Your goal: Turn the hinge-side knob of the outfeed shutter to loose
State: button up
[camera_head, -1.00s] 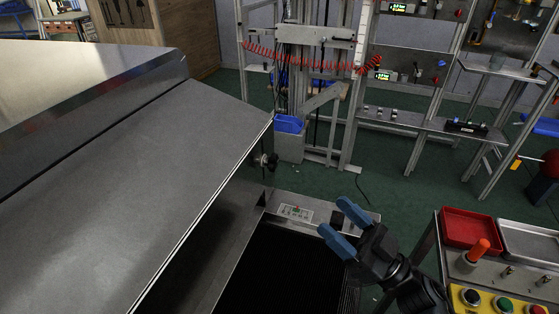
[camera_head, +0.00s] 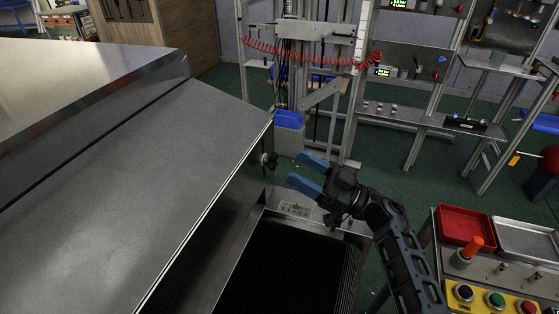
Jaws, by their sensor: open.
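The outfeed shutter (camera_head: 120,180) is a large grey metal panel, tilted, filling the left of the view. A small dark knob (camera_head: 268,160) sticks out near its far right corner. Whether this is the hinge-side knob, and which way it is turned, I cannot tell. My gripper (camera_head: 301,172) has blue fingertips spread apart with nothing between them. It is to the right of the knob and apart from it, with its fingers pointing left toward it.
A dark conveyor belt (camera_head: 285,270) runs below, with a small control panel (camera_head: 294,209) at its far end. A red tray (camera_head: 463,226) and a button box (camera_head: 495,300) stand at the right. A metal frame with a red coiled hose (camera_head: 310,58) stands behind.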

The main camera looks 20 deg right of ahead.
aim_at(276, 163)
jog(key=w+a, duration=0.3)
jog(key=shift+p+x, duration=0.4)
jog(key=shift+x, duration=0.4)
jog(key=c, duration=1)
jog(key=shift+f, duration=0.1)
